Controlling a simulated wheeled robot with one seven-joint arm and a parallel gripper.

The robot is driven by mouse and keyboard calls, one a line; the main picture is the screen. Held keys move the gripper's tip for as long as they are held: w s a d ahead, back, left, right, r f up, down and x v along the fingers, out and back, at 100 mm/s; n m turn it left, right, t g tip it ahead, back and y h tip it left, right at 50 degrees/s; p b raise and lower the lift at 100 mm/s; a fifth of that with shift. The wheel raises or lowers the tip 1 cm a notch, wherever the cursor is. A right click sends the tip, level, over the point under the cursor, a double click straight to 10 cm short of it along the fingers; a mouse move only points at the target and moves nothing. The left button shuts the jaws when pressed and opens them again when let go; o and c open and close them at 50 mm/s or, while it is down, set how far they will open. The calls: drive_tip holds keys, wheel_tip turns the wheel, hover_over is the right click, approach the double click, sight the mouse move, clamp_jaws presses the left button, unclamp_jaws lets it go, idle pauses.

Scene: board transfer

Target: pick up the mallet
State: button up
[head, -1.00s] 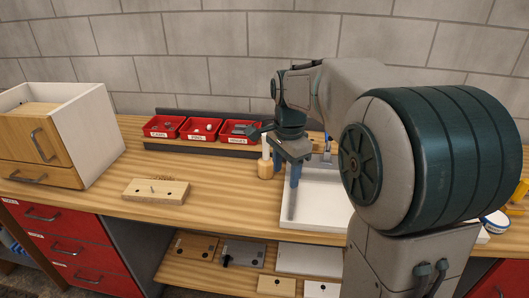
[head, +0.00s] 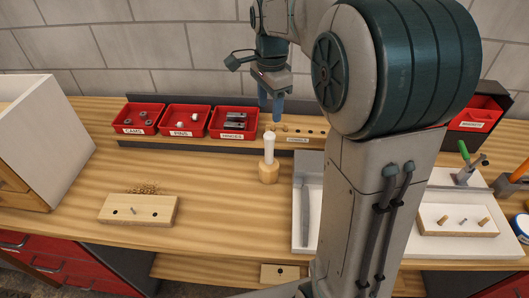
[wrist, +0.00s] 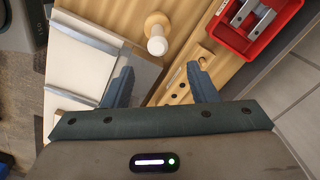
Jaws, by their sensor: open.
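A pale wooden cylinder with a white handle (head: 268,158) stands upright on the bench, left of the white tray; it looks like the mallet. It also shows in the wrist view (wrist: 157,35), beyond my fingertips and roughly centred between them. My gripper (head: 270,108) is open and empty, pointing down, above and apart from it in the head view. In the wrist view the two blue fingers (wrist: 161,80) are spread with nothing between them. An orange-handled tool with a dark head (head: 510,182) lies at the right edge, partly cut off.
Red bins (head: 186,119) stand along the back, beside a wooden strip with holes (head: 310,143). The white tray (head: 309,215) is partly hidden by my arm. A drilled wooden block (head: 138,210) lies left. A board with pegs (head: 455,228) is on the right.

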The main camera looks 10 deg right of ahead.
sight(269, 142)
wheel_tip(269, 142, down, 8)
drive_tip(key=shift+r+p, duration=0.1)
drive_tip(key=shift+p, duration=0.3)
drive_tip(key=shift+f+p, duration=0.8)
drive_tip(key=shift+f, duration=2)
drive_tip(key=c, duration=1)
clamp_jaws()
drive_tip(key=shift+r, duration=0.15)
